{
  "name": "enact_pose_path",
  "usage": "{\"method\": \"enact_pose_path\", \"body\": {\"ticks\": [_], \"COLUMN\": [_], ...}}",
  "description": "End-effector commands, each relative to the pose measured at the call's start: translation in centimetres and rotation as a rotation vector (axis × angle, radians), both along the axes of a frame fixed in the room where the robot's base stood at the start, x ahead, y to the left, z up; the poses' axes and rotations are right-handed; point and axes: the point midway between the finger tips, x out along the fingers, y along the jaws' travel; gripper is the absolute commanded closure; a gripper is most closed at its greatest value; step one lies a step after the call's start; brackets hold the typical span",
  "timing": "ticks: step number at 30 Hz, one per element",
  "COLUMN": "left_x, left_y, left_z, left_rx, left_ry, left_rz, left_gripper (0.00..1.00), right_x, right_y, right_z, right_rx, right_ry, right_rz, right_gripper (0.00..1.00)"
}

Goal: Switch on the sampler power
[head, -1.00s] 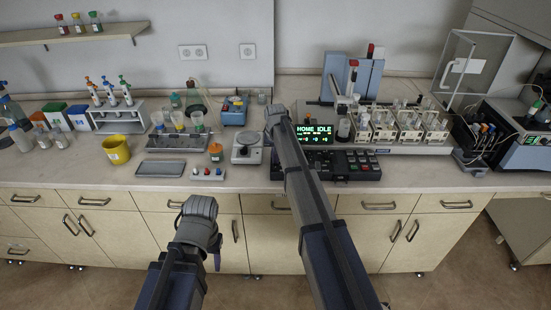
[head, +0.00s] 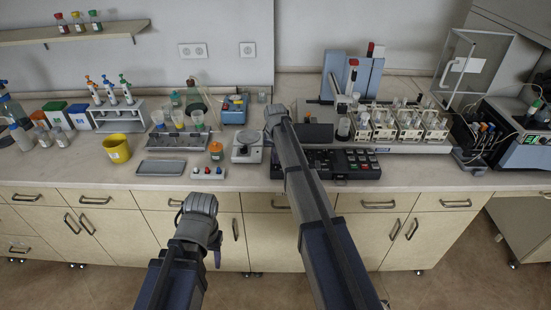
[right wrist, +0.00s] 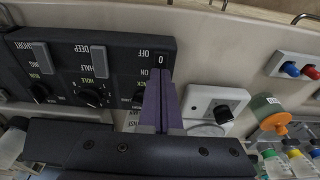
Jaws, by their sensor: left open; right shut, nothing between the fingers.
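The sampler (head: 385,147) stands at the back right of the bench, with several vial racks on it. Its small display (head: 316,133) is dark. Its black control panel (head: 345,164) lies in front; in the right wrist view the panel (right wrist: 120,72) shows upside down, with knobs, grey levers and an OFF label. My right gripper (right wrist: 161,72) is shut and empty, its purple fingertips at the panel by the OFF and 0 marks. They cover what is under them, and contact cannot be told. My left gripper (head: 212,250) is open, low in front of the drawers.
A white balance (head: 247,147) stands just left of the panel. A small strip with coloured knobs (head: 207,172), an orange-capped jar (head: 216,151) and a grey tray (head: 161,168) lie further left. The front bench strip is clear.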

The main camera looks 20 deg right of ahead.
Motion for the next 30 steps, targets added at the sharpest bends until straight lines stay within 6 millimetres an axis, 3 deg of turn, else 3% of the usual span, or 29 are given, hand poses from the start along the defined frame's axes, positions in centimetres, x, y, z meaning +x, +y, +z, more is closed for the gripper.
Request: {"method": "enact_pose_path", "body": {"ticks": [24, 30], "left_x": [0.0, 0.0], "left_y": [0.0, 0.0], "left_z": [11.4, 13.2], "left_rx": [-0.002, -0.003], "left_ry": [0.000, 0.000], "left_rz": [0.007, 0.012], "left_gripper": [0.50, 0.50], "right_x": [-1.8, -2.1], "right_y": [0.3, 0.4], "right_z": [11.4, 13.2], "right_rx": [0.000, 0.000], "right_ry": [0.001, 0.001], "right_rz": [0.000, 0.000], "right_gripper": [1.00, 1.00]}}
